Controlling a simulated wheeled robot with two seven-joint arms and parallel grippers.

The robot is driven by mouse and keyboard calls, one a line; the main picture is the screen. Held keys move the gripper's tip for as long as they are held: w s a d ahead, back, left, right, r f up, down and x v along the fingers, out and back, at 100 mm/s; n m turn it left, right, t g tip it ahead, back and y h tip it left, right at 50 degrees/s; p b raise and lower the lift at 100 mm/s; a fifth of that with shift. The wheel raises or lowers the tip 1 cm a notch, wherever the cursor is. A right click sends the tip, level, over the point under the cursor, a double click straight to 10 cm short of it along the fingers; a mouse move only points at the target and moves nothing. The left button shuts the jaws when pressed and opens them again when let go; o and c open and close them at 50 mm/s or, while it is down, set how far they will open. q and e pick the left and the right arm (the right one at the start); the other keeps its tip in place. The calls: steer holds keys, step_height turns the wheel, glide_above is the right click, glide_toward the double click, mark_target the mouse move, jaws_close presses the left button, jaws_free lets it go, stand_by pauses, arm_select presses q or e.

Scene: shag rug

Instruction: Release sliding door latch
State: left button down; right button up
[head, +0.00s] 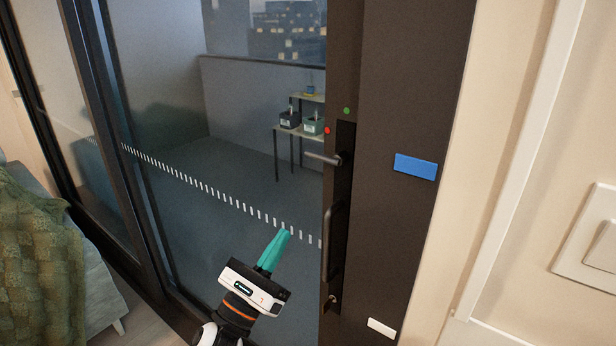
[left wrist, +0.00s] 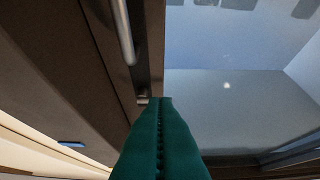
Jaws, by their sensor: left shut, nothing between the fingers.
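The latch lever (head: 323,158) sticks out to the left from a dark plate (head: 345,180) on the sliding door's dark frame (head: 385,90). A red dot (head: 327,130) and a green dot (head: 347,111) sit above it. Below the lever is a vertical pull handle (head: 329,240), and a small lock fitting (head: 333,302) is lower down. My left gripper (head: 284,235) has its teal fingers shut and empty, in front of the glass, left of and below the lever. In the left wrist view the shut fingers (left wrist: 160,105) point toward the handle bar (left wrist: 123,30). My right gripper is not in view.
A blue plate (head: 415,166) and a white plate (head: 381,328) are on the dark frame. A wall switch (head: 600,240) is at right. A sofa with a green blanket (head: 40,260) is at left. Shelves with pots (head: 300,130) stand behind the glass.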

arm_select(q)
steer(key=shift+w+r, duration=0.1)
steer(key=s+a+r+p+x, duration=0.1)
steer(key=p+x, duration=0.5)
steer(key=x, duration=0.6)
steer(key=shift+d+r+p, duration=0.2)
steer(key=shift+r+p, duration=0.1)
steer(key=shift+r, duration=0.5)
steer(key=shift+w+m+h+b, duration=0.15)
steer(key=shift+m+h+b, duration=0.2)
steer(key=shift+m, duration=0.25)
